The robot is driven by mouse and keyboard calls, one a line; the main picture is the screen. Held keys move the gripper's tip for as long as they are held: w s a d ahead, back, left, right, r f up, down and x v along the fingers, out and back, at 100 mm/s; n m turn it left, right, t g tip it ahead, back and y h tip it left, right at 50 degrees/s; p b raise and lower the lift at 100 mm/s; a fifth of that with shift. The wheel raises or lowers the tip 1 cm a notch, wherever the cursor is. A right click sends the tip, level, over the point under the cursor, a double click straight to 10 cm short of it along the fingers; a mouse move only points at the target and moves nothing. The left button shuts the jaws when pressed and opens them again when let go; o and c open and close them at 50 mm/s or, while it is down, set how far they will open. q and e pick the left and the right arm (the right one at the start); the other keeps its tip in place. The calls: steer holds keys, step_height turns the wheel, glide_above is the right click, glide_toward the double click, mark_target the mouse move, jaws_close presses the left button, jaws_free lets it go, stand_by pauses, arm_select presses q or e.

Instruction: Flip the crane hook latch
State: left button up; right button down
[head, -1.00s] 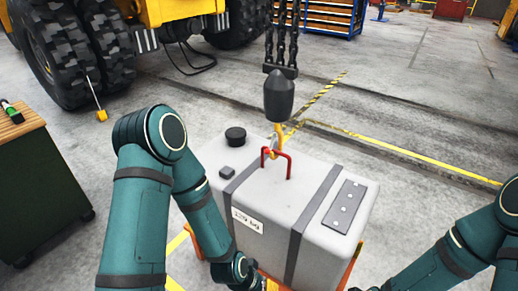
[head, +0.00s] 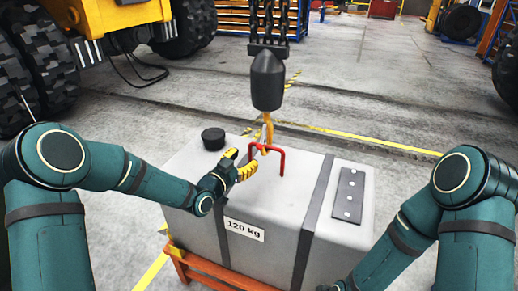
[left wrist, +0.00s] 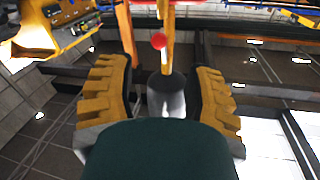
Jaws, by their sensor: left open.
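The orange crane hook (head: 268,130) hangs below a dark hook block (head: 268,80) and meets the red lifting loop (head: 282,160) on top of the grey casting (head: 265,205). The latch is too small to make out clearly at the hook's throat. My left gripper (head: 243,163) is open, with yellow-padded fingers just left of the hook and loop. In the left wrist view, the open fingers (left wrist: 160,95) stand either side of the orange hook shank (left wrist: 166,50), a red ball (left wrist: 159,41) and a grey cylinder.
Chains (head: 268,20) rise above the block. A yellow vehicle stands behind left. The floor behind the casting is clear.

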mark_target(260, 149)
arm_select(q)
steer(key=x, duration=0.8)
steer(key=shift+w+d+f+b, duration=0.1)
steer(key=shift+w+d+b, duration=0.15)
steer(key=shift+w+b, duration=0.1)
jaws_close()
